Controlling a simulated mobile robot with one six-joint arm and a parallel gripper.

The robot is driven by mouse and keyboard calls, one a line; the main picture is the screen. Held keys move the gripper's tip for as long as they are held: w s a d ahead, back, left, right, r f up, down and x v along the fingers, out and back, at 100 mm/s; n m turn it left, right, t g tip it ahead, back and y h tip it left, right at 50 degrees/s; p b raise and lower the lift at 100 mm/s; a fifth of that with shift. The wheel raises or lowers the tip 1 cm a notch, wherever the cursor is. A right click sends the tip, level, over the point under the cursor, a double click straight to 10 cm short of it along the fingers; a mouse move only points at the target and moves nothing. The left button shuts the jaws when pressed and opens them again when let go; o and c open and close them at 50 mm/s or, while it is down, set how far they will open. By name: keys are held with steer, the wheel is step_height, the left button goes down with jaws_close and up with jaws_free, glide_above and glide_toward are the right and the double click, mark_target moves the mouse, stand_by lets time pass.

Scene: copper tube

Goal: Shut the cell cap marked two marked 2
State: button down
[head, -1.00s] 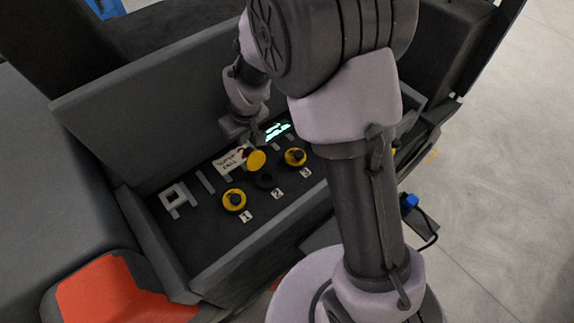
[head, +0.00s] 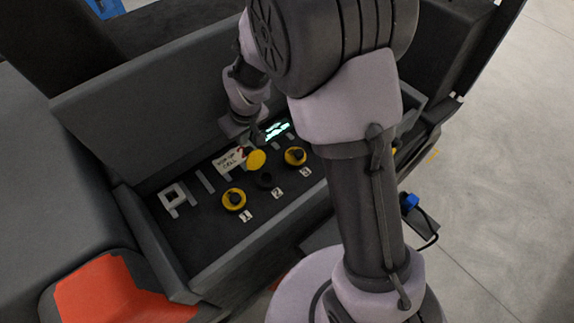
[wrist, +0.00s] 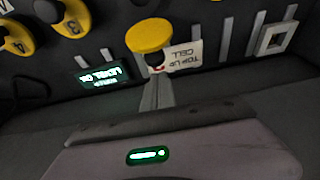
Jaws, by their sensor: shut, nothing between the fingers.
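The yellow cap of cell 2 (head: 257,159) stands open and tilted up behind its dark round opening (head: 265,181), above the label 2 (head: 276,194). In the wrist view the cap (wrist: 149,35) shows as a yellow disc just beyond my fingertips. My gripper (head: 258,143) is behind the cap, on the side away from the opening. Its closed fingers (wrist: 157,75) show in the wrist view with nothing between them. Whether the fingertips touch the cap I cannot tell.
Yellow caps 1 (head: 234,199) and 3 (head: 295,156) sit down on their cells on either side. A white "top up cell" tag (head: 229,161) is left of the open cap. A lit display (head: 277,129) lies behind. Tray walls enclose the cells.

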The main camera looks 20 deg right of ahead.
steer(key=shift+f+b, duration=1.3)
steer(key=shift+f, duration=0.1)
steer(key=shift+r, duration=0.1)
